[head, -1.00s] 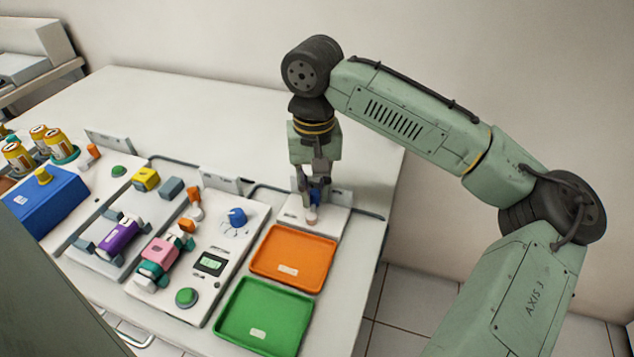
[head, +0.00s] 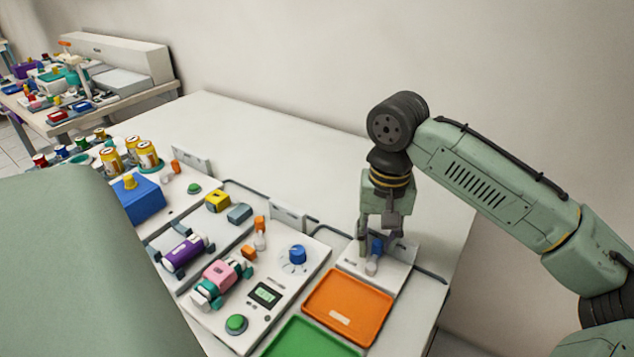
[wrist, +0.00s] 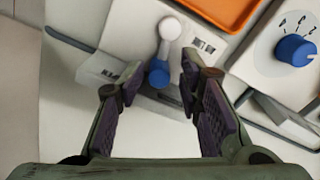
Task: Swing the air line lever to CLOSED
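The air line lever (head: 372,265) is a pale arm with a round white knob on a blue hub, on a small white panel (head: 400,272) behind the orange tray. In the wrist view the lever's white knob (wrist: 170,29) points up, slightly right of its blue hub (wrist: 158,74), toward the orange tray. My gripper (head: 379,238) is over the panel. In the wrist view my gripper (wrist: 160,80) is open, its fingers apart on either side of the hub, with nothing held. The panel's small labels are too blurred to read.
The orange tray (head: 384,309) and green tray (head: 300,348) lie in front of the panel. A panel with a blue dial (head: 298,255) stands left of it. Raised plates (head: 288,217) stand along the back of the units. The table behind is clear.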

